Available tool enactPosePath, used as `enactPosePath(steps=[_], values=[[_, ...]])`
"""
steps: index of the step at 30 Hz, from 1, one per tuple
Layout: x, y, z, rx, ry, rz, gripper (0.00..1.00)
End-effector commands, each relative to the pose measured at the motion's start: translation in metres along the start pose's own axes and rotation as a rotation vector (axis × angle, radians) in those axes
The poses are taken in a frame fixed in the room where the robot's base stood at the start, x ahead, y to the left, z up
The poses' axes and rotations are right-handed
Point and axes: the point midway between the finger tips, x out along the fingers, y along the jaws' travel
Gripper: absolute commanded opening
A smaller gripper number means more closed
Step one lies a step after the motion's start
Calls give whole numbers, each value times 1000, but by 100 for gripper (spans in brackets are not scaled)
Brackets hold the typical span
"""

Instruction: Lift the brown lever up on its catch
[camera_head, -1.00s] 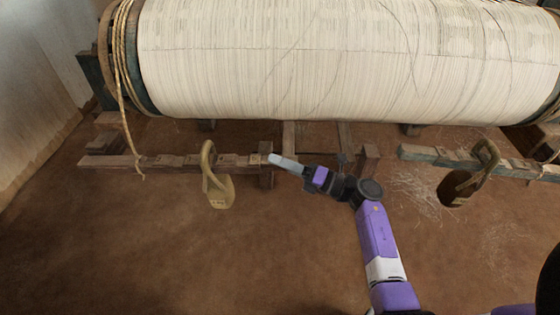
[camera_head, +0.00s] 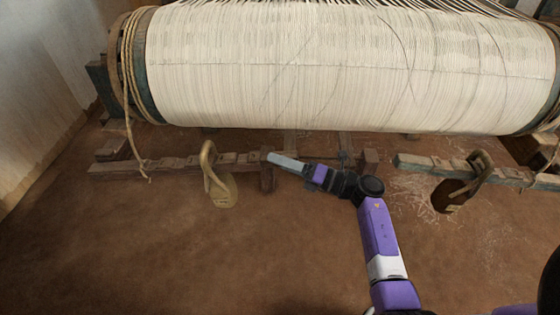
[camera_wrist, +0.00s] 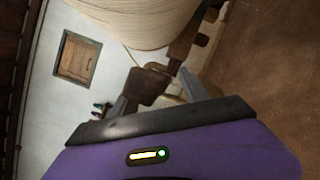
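The brown lever (camera_head: 175,164) is a notched wooden bar at the left, below the warp roll, lying roughly level. A brass-coloured weight (camera_head: 222,190) hangs from it by a loop. I cannot make out the catch for certain.
A large roll of pale warp (camera_head: 350,65) spans the back, with rope (camera_head: 130,70) wound at its left end. A greenish-brown bar (camera_head: 430,165) with another weight (camera_head: 460,190) is at the right. The earth floor (camera_head: 200,260) in front is clear.

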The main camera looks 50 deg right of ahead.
Motion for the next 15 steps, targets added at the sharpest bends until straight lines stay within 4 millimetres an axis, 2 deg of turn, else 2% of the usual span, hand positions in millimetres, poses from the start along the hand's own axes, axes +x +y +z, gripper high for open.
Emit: enactPosePath(steps=[8,15], values=[[-8,0,1,0,0,-1,53],[-46,0,1,1,-3,-2,53]])
